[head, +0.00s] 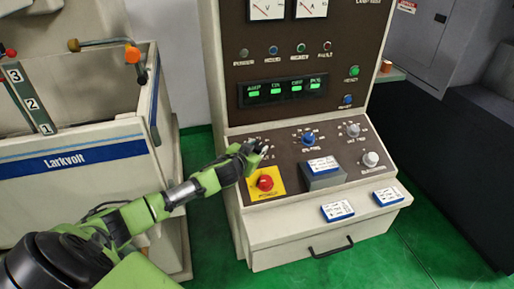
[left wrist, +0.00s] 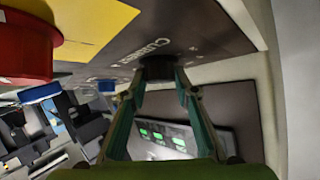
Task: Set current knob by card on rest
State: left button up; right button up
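The dark current knob (left wrist: 158,68) is in the left wrist view beside its white "CURRENT" lettering. My left gripper (left wrist: 159,76) has one fingertip on each side of this knob, and both appear to touch it. In the head view my left gripper (head: 258,147) is at the upper left of the sloped panel and hides most of the knob, so its pointer setting cannot be read. A white card with a blue edge (head: 322,165) lies on the grey rest (head: 325,181) in the panel's middle. Its writing is too small to read. My right gripper is not in view.
A red button (head: 265,183) on a yellow plate sits just below my left gripper. A blue knob (head: 308,138) and two grey knobs (head: 353,130) (head: 370,159) are farther right. Two more cards (head: 337,211) (head: 388,197) lie on the front ledge. A tank (head: 90,155) stands left.

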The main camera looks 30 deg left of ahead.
pick_arm(q)
jog(key=c, duration=0.3)
jog(key=shift+c, duration=0.2)
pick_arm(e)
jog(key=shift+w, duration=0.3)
pick_arm(q)
jog(key=shift+f, duration=0.1)
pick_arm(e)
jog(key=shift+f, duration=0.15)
pick_arm(q)
jog(key=shift+d+f+n+y+b, duration=0.15)
jog(key=shift+n+y+b, duration=0.3)
jog(key=shift+b, duration=0.3)
jog(key=n+g+y+b, duration=0.1)
jog(key=n+y+b, duration=0.1)
jog(key=n+b, duration=0.1)
jog(key=n+y+b, duration=0.3)
jog(key=b, duration=0.2)
jog(key=shift+w+d+f+g, duration=0.1)
jog(key=shift+d+f+g, duration=0.1)
jog(key=shift+g, duration=0.2)
jog(key=shift+r+n+g+y+b, duration=0.35)
jog(key=shift+n+y+b, duration=0.2)
jog(key=shift+n+b, duration=0.35)
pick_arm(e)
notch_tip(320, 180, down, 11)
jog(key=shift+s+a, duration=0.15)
pick_arm(q)
jog(key=o, duration=1.1)
